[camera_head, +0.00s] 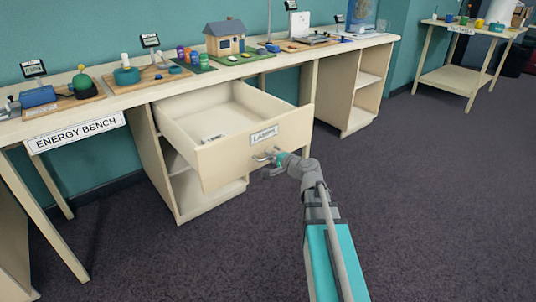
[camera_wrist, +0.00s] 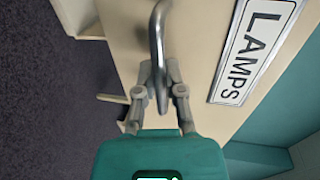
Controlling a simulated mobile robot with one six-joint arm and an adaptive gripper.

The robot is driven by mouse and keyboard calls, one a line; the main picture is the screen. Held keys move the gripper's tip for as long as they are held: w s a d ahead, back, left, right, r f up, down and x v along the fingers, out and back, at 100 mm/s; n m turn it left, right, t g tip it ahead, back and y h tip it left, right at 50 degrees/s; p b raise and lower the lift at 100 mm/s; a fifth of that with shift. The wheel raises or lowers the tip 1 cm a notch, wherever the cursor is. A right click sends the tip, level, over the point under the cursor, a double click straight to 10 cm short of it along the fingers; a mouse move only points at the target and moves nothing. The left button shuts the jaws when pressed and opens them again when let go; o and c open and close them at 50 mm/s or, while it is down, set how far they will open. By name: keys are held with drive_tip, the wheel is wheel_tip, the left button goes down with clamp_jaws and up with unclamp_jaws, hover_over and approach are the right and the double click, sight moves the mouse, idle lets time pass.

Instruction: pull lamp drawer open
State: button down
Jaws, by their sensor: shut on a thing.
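The lamp drawer (camera_head: 228,155) is a cream drawer that stands well out from the bench, with its inside showing from above. Its front carries a white "LAMPS" label (camera_head: 264,135), which also shows large in the wrist view (camera_wrist: 254,50). A grey metal bar handle (camera_wrist: 157,45) is on the drawer front. My gripper (camera_head: 274,159) is at the handle, and in the wrist view its two fingers (camera_wrist: 159,88) are shut around the handle's bar, one on each side.
The energy bench (camera_head: 128,97) holds a model house (camera_head: 225,37), coloured jars and several small devices on boards. Open shelves (camera_head: 358,90) stand under the bench to the right of the drawer. The dark carpet (camera_head: 430,190) in front and to the right is clear. A side table (camera_head: 455,80) stands at the back right.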

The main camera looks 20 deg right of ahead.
drive_tip(key=shift+w, duration=0.1)
drive_tip(key=c, duration=0.7)
unclamp_jaws()
